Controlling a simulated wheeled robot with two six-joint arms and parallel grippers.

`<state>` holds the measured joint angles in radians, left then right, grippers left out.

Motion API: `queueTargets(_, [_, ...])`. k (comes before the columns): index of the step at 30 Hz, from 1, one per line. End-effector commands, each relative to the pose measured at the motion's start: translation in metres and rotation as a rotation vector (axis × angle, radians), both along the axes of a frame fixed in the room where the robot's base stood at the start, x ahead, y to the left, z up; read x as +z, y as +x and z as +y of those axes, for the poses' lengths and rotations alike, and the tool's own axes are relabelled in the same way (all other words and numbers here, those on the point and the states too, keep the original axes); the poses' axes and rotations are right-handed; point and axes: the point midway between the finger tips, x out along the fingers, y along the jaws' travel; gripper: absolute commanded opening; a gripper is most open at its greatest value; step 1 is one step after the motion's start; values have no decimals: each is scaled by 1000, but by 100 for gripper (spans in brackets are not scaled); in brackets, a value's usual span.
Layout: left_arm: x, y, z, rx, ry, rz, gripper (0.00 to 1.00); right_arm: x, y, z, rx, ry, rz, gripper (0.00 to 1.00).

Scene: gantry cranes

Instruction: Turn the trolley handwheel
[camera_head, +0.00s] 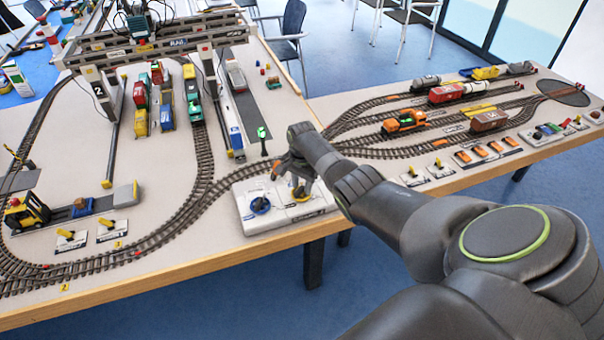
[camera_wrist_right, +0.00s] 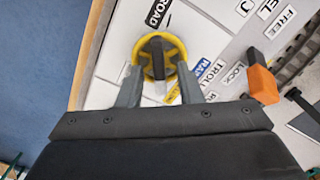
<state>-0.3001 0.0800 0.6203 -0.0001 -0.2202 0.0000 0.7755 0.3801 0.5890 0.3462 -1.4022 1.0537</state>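The yellow handwheel (camera_wrist_right: 158,43) has a dark grip bar across its middle, and a partly covered label beginning "TROLL" lies beside it. My right gripper (camera_wrist_right: 158,72) is over the yellow wheel, with one finger on either side of the grip bar. The fingers are apart; I cannot tell whether they touch the wheel. My left gripper is not in view.
An orange lever (camera_wrist_right: 263,84) stands right of the gripper, by labels "LOCK" and "FREE". A green-topped signal (camera_head: 262,135) stands behind the box. Rail tracks and a model gantry crane (camera_head: 150,45) lie beyond. The table's front edge runs close to the box.

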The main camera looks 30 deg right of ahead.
Motion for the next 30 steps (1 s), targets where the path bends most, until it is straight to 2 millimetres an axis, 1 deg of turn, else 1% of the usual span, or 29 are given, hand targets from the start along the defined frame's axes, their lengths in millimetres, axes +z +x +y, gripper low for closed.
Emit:
queueTargets(5, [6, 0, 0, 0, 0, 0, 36, 17, 1, 0, 0, 0, -2, 33])
queueTargets(8, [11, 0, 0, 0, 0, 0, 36, 33, 0, 0, 0, 0, -2, 33])
queueTargets(13, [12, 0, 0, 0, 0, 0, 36, 63, 0, -1, 0, -2, -4, 33])
queueTargets(17, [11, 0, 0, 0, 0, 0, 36, 89, 0, -1, 1, -3, -4, 33])
queueTargets(21, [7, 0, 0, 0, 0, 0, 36, 121, 1, -1, 1, -2, -5, 33])
queueTargets(24, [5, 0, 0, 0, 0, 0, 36, 141, 1, -1, 0, -2, -5, 33])
queueTargets(27, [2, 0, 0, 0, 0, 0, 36, 156, 1, -1, -1, -1, -5, 33])
queueTargets(30, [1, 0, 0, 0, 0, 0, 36, 166, 1, -1, 0, -2, -4, 33])
